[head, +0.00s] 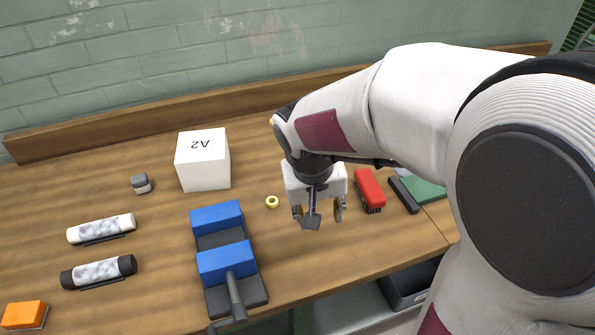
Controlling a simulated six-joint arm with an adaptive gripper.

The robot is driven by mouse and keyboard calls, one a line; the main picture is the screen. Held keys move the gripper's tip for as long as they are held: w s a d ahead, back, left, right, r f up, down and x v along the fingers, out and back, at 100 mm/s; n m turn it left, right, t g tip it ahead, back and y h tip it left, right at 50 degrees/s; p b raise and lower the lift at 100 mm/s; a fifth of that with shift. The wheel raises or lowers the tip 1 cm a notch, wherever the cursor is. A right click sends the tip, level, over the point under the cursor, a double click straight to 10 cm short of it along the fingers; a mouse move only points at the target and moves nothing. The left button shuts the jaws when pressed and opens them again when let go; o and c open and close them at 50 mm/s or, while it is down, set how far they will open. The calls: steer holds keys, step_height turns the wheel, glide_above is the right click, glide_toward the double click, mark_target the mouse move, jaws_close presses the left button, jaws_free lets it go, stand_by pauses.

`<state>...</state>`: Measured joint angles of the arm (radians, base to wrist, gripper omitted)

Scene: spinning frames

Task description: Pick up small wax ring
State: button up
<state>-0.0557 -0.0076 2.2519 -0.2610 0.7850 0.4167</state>
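A small pale-yellow ring (272,201), which looks like the wax ring, lies flat on the wooden table. It sits between the blue-and-grey device and my gripper. My gripper (318,210) points down just to the right of the ring, apart from it. Its two fingers are spread wide. A dark grey piece shows between or in front of the fingers, and I cannot tell whether it is part of the gripper. The ring is fully visible.
A white box marked A2 (203,161) stands behind left of the ring. The blue-and-grey device (224,256) with a lever is front left. A red object (369,190) lies right of my gripper. Two cylinders (101,229) (98,272), a small grey item (142,183) and an orange block (24,315) lie left.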

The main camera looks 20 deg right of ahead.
steer(key=w+f, duration=0.1)
steer(key=w, duration=0.1)
steer(key=w+f+m, duration=0.1)
steer(key=w, duration=0.1)
steer(key=w+d+f+m, duration=0.1)
steer(key=w, duration=0.1)
steer(key=shift+w+f+h, duration=0.1)
steer(key=shift+f+h, duration=0.15)
steer(key=shift+h, duration=0.15)
steer(key=shift+w+d+r+m+t, duration=0.1)
steer(key=shift+w+r+m+t, duration=0.15)
steer(key=shift+w+m, duration=0.6)
steer(key=shift+w+d+r+m+t, duration=0.1)
steer(key=shift+w+m+t, duration=0.2)
steer(key=shift+w+m, duration=0.55)
steer(key=shift+w+d+r+m+t, duration=0.1)
steer(key=shift+w+r+m+t, duration=0.15)
steer(key=shift+w+m, duration=0.55)
steer(key=shift+w+f, duration=0.1)
steer(key=shift+f, duration=0.05)
steer(key=shift+x, duration=1.2)
steer(key=shift+f, duration=0.1)
steer(key=shift+x, duration=2.5)
